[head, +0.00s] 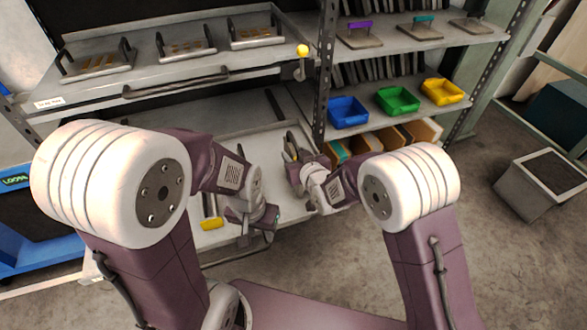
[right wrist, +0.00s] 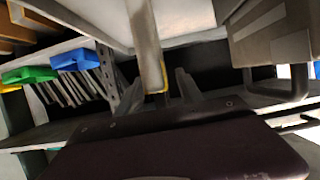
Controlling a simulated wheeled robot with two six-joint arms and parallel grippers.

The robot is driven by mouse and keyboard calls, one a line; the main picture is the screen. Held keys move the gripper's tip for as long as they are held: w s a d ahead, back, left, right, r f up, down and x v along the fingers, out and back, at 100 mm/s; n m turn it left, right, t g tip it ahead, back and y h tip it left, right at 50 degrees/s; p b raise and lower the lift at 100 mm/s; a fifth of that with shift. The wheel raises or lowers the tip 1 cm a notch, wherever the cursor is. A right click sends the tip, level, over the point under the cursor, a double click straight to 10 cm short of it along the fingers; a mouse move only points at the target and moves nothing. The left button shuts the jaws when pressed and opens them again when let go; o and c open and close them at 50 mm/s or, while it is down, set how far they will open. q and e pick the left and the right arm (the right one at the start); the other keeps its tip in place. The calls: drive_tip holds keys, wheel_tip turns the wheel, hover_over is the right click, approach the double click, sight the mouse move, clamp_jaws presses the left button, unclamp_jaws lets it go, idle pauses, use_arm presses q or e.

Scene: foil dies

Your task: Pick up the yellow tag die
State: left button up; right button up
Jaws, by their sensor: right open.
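A yellow piece (head: 211,224), which may be the yellow tag die, shows at the front of the pale lower surface in the head view. A narrow grey part stands behind it, and my left arm hides some of what surrounds it. My left gripper (head: 252,217) is just right of the yellow piece and apart from it; its jaws are too unclear to read. My right gripper (head: 290,148) is open over the lower surface, farther back. In the right wrist view a pale bar (right wrist: 147,45) with a yellow edge shows between its grey fingers (right wrist: 158,92); whether it touches them is unclear.
Several handled plates (head: 185,46) sit on the upper left shelf. Plates with purple (head: 360,27) and teal (head: 424,21) handles are on the right shelf. Below stand blue (head: 348,113), green (head: 398,101) and yellow (head: 442,92) bins. A perforated upright (head: 325,70) is close to my right gripper.

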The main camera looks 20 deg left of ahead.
drive_tip(key=shift+x, duration=1.05)
clamp_jaws()
idle(0.5)
drive_tip(key=shift+w+r, duration=0.1)
drive_tip(key=shift+r, duration=0.05)
